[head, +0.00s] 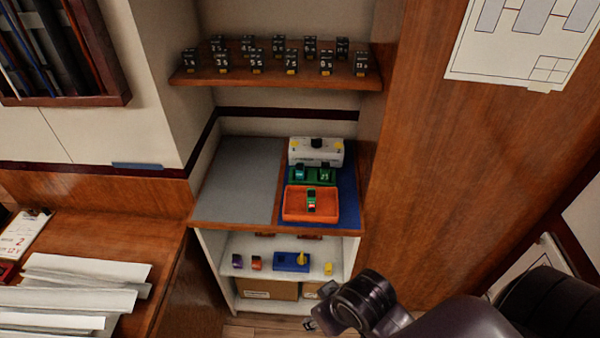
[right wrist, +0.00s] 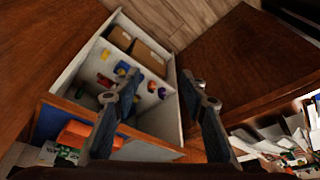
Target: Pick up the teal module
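The teal module (head: 300,172) is a small block at the left end of a green holder (head: 322,179) on the blue mat of the shelf counter in the head view. A dark numbered module (head: 325,173) sits beside it. My right gripper (right wrist: 152,92) is open and empty in the right wrist view, its two fingers apart. In the head view my right gripper (head: 319,307) is low at the right, below and in front of the counter, well away from the teal module. I cannot pick out the teal module in the right wrist view. My left gripper is not in view.
An orange tray (head: 290,215) holding a green-and-red module (head: 311,201) stands in front of the holder. A white device (head: 315,152) stands behind it. A shelf of numbered modules (head: 200,80) hangs above. The grey mat (head: 238,180) at left is clear. A wooden wall (head: 440,190) bounds the right.

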